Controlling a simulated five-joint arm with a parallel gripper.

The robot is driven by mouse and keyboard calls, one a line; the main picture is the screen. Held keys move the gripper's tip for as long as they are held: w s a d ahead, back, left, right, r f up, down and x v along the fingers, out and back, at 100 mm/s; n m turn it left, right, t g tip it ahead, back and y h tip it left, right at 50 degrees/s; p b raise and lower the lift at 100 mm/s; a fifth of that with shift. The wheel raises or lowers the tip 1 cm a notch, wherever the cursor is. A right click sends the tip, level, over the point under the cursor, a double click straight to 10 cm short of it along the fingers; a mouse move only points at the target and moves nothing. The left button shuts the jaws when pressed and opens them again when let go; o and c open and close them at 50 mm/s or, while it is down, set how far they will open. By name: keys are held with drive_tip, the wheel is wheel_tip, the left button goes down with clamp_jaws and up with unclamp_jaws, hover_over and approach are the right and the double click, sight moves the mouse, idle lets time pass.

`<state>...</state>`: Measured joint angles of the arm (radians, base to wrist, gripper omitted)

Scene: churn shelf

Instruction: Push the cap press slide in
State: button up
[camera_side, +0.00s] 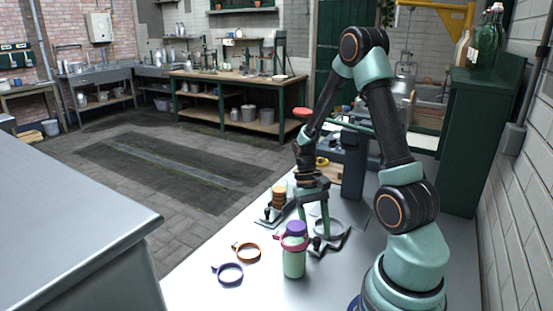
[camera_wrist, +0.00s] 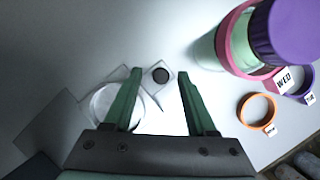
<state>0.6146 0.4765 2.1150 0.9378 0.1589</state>
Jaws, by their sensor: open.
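The cap press (camera_side: 353,165) is a dark column with a lever ending in a red knob, partly hidden behind my arm. Its slide (camera_side: 330,228) is a grey plate with a round seat and a small dark knob (camera_side: 316,243) at its near end. My gripper (camera_side: 314,228) points down over the slide, open and empty. It also shows in the wrist view (camera_wrist: 160,82). I cannot tell whether a finger touches the knob.
A green bottle (camera_side: 294,262) with a purple cap and pink collar stands close in front of my gripper. An orange ring (camera_side: 247,252) and a purple ring (camera_side: 229,273) lie to its left.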

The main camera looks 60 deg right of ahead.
drive_tip(key=shift+s+a+f, duration=0.1)
drive_tip(key=shift+f, duration=0.2)
clamp_jaws()
drive_tip(key=shift+s, duration=0.1)
idle(1.2)
